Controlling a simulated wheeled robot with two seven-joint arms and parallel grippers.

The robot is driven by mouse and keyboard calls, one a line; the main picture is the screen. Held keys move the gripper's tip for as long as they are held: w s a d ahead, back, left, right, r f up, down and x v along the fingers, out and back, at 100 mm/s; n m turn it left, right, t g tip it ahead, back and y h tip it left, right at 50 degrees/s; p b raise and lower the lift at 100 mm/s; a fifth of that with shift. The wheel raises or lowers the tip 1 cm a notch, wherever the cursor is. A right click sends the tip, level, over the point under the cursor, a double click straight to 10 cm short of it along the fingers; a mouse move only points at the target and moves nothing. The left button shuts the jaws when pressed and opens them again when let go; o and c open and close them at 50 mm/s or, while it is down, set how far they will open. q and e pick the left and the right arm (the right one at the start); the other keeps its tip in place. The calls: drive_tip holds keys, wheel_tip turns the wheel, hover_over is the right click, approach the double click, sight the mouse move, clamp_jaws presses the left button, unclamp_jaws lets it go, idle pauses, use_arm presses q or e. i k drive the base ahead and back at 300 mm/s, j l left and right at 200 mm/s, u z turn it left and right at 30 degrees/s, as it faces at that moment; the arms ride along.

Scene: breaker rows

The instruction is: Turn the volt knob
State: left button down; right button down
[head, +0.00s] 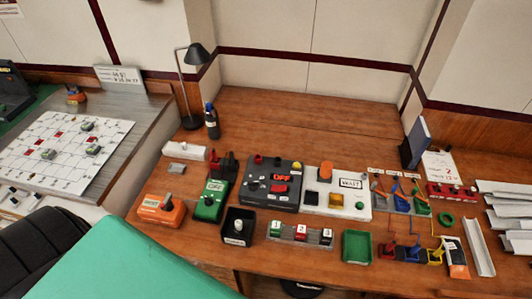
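Several knob boxes stand in a row on the wooden desk (290,118). An orange box (150,213) has a grey knob (168,199) on top and a small white label too small to read. A green box (208,208) beside it has a dark knob and a label. A black box (238,240) in front of them holds a pale knob (238,225). I cannot tell which knob is the volt one, as the labels are blurred. Neither of my grippers shows in the head view.
A dark grey panel (258,202) and a white panel (325,210) stand behind a numbered switch row (300,233). A green tray (357,246) and coloured levers are farther right. A teal surface (130,265) fills the lower left. The desk's back is mostly clear.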

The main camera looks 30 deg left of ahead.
sight(254, 186)
drive_tip(key=u, duration=0.85)
